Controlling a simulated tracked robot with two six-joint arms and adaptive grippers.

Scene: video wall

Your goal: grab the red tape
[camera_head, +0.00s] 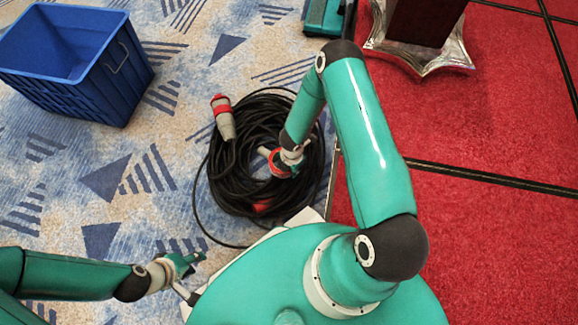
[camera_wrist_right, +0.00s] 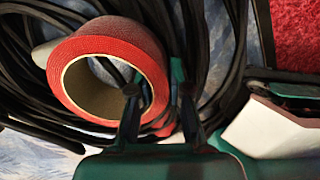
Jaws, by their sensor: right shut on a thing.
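The red tape (camera_wrist_right: 100,45) is a thick roll with a brown inner core. In the right wrist view one fingertip of my right gripper (camera_wrist_right: 158,92) is inside the ring and the other is outside it, so the gripper is shut on the tape's wall. In the head view the red tape (camera_head: 273,165) shows at the tip of my right gripper (camera_head: 289,165), over the coil of black cable; the arm partly hides it. My left gripper (camera_head: 196,264) is at the lower left, over the carpet, away from the tape; its opening is too small to judge.
The black cable coil (camera_head: 225,185) lies on the patterned carpet under the tape, with a red and grey plug (camera_head: 223,115) on it. A blue crate (camera_head: 75,85) stands at upper left. A metal-footed stand (camera_head: 420,58) is at upper right on red flooring (camera_head: 490,115).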

